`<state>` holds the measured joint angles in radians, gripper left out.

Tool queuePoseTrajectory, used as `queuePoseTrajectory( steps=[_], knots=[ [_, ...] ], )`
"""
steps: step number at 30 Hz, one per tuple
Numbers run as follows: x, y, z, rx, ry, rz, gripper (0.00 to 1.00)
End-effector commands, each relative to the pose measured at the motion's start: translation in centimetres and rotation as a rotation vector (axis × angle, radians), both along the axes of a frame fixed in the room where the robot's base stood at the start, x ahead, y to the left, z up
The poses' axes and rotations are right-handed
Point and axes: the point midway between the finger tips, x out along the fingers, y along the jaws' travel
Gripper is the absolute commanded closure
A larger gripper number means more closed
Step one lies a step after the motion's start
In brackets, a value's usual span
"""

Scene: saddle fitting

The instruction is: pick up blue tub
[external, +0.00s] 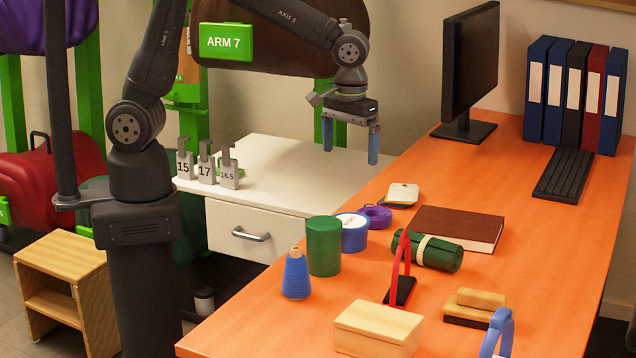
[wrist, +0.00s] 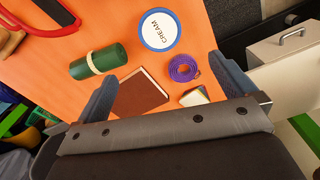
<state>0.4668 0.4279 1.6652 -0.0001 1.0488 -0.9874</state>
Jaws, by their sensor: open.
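The blue tub (external: 353,232) stands upright on the orange table, just right of a green canister that partly overlaps it. My gripper (external: 350,152) hangs above and behind the tub, over the edge between the white cabinet and the orange table. Its blue fingers are spread apart with nothing between them. In the wrist view the open gripper (wrist: 165,85) frames the space below the tub, and the tub lies beyond the fingertips.
The green canister (external: 323,245) and a blue thread cone (external: 296,275) stand left of the tub. A purple coil (external: 377,217) lies close behind it. A green roll (external: 436,252), a brown book (external: 456,229) and a red-handled item (external: 401,270) lie to the right.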

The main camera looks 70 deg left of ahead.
Motion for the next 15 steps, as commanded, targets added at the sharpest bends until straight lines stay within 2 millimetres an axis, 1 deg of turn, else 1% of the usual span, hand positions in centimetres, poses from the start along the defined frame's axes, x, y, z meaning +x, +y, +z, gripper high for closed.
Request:
queuePoseTrajectory(
  steps=[3,15],
  knots=[
    [0.1,0.1,-0.3,0.001,0.001,-0.237,0.00],
    [0.5,0.2,-1.2,0.000,0.000,-1.063,0.00]
  ],
)
